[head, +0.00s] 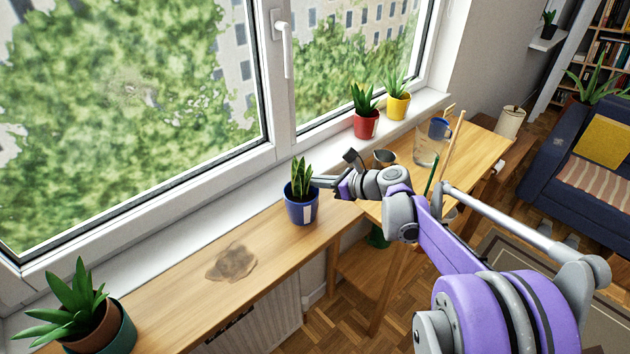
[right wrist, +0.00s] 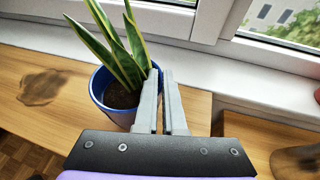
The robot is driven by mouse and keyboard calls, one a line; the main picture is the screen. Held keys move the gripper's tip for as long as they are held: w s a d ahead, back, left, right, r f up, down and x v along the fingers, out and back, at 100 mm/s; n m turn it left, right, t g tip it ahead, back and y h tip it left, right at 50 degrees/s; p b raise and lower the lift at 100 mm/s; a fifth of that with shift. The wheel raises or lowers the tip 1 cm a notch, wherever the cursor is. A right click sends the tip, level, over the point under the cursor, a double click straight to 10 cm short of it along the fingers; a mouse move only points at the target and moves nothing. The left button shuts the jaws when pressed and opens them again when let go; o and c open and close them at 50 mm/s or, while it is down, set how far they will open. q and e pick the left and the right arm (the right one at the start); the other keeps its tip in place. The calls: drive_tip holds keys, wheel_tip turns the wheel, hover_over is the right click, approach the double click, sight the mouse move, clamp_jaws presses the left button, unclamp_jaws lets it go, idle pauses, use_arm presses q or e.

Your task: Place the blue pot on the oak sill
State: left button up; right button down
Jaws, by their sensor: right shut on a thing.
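The blue pot (head: 301,211) holds a plant with upright, yellow-edged leaves and has a white label on its side. It is upright over the oak sill (head: 170,290), near the white window ledge; I cannot tell whether its base touches the wood. My right gripper (head: 318,182) reaches it from the right and is shut on its rim. In the right wrist view the two fingers (right wrist: 161,85) are close together at the right edge of the blue pot (right wrist: 96,88). The left gripper is not in view.
A dark stain (head: 232,263) marks the sill left of the pot. A potted succulent (head: 90,325) stands at the near left. Red (head: 366,124) and yellow (head: 397,106) pots stand on the ledge at the right. A table (head: 475,150) with a glass jar (head: 428,150) is behind my arm.

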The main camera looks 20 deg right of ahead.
drive_tip(key=c, duration=1)
unclamp_jaws()
drive_tip(key=shift+r, duration=0.15)
drive_tip(key=v, duration=1.2)
drive_tip(key=s+a+f+n+g+h, duration=0.1)
drive_tip(key=s+a+f+n+g, duration=0.2)
drive_tip(key=s+a+f+n, duration=0.3)
drive_tip(key=s+a+f+n+g+h, duration=0.1)
drive_tip(key=s+a+f+n+g, duration=0.15)
drive_tip(key=s+a+n, duration=0.4)
drive_tip(key=s+a+f+n+h, duration=0.1)
drive_tip(key=s+f+n+h, duration=0.1)
drive_tip(key=s+n, duration=0.3)
drive_tip(key=s+a+f+n+h, duration=0.1)
drive_tip(key=s+f+n+h, duration=0.2)
drive_tip(key=n, duration=0.9)
wheel_tip(320, 180, down, 3)
drive_tip(key=shift+s+a+r+g, duration=0.25)
drive_tip(key=shift+s+a+g, duration=0.15)
drive_tip(key=shift+s, duration=0.55)
